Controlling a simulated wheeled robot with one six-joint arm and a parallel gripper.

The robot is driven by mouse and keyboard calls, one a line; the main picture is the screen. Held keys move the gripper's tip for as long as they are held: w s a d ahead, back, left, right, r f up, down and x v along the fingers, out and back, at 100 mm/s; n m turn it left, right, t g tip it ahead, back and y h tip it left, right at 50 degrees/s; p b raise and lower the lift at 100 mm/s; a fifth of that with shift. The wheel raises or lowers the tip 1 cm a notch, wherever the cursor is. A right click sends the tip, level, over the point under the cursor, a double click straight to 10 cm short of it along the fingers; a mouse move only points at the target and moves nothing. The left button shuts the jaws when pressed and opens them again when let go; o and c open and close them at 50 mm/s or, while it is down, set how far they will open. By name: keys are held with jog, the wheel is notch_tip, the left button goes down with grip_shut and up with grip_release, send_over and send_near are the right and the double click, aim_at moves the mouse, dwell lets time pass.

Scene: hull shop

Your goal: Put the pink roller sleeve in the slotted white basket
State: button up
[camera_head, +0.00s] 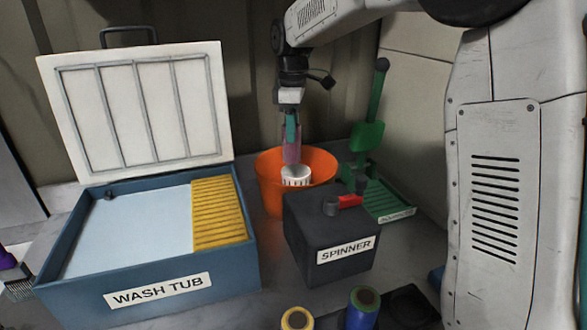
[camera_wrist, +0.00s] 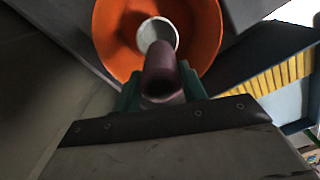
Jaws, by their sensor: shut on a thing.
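The pink roller sleeve (camera_head: 291,150) hangs upright from my gripper (camera_head: 291,124), which is shut on it. In the wrist view the sleeve (camera_wrist: 161,76) shows end-on between the green fingers (camera_wrist: 156,92). The slotted white basket (camera_head: 296,176) stands inside an orange bucket (camera_head: 318,165). The sleeve's lower end is over or just at the basket's mouth; I cannot tell whether it is inside. In the wrist view the basket (camera_wrist: 157,27) lies beyond the sleeve's far end and is partly hidden by it.
Blue (camera_head: 362,308) and yellow-ended (camera_head: 297,319) rolls are in front.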

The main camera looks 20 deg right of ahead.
aim_at(296, 155)
jog(key=f, duration=0.2)
jog(key=d+f, duration=0.1)
jog(key=f, duration=0.1)
jog(key=shift+f, duration=1.9)
jog(key=shift+f, duration=0.1)
jog(key=o, duration=1)
jog(key=shift+f, duration=0.1)
